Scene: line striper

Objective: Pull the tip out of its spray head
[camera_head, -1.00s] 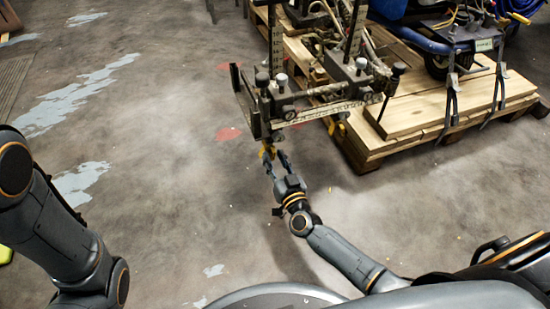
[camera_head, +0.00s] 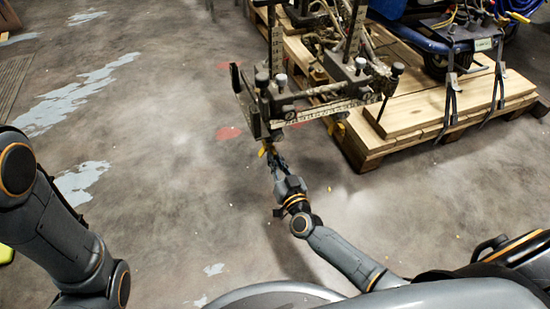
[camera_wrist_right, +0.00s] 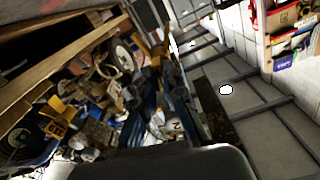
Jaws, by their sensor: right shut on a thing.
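A small yellow tip (camera_head: 264,149) shows under the near left end of the line striper's dark metal spray bracket (camera_head: 255,112). My right gripper (camera_head: 271,154) reaches up to it from below, with its fingers shut on it. The spray head around the tip is mostly hidden by the bracket and too small to make out. A second yellow tip (camera_head: 338,129) hangs under the bracket further right, apart from my gripper. My left gripper is out of view; only part of that arm shows at the left.
The line striper stands on a wooden pallet (camera_head: 430,116) at upper right, strapped down. Two upright ruled bars rise from the bracket. The stained concrete floor (camera_head: 170,150) to the left is clear. The right wrist view is cluttered and tilted, with a shelf of boxes (camera_wrist_right: 288,40).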

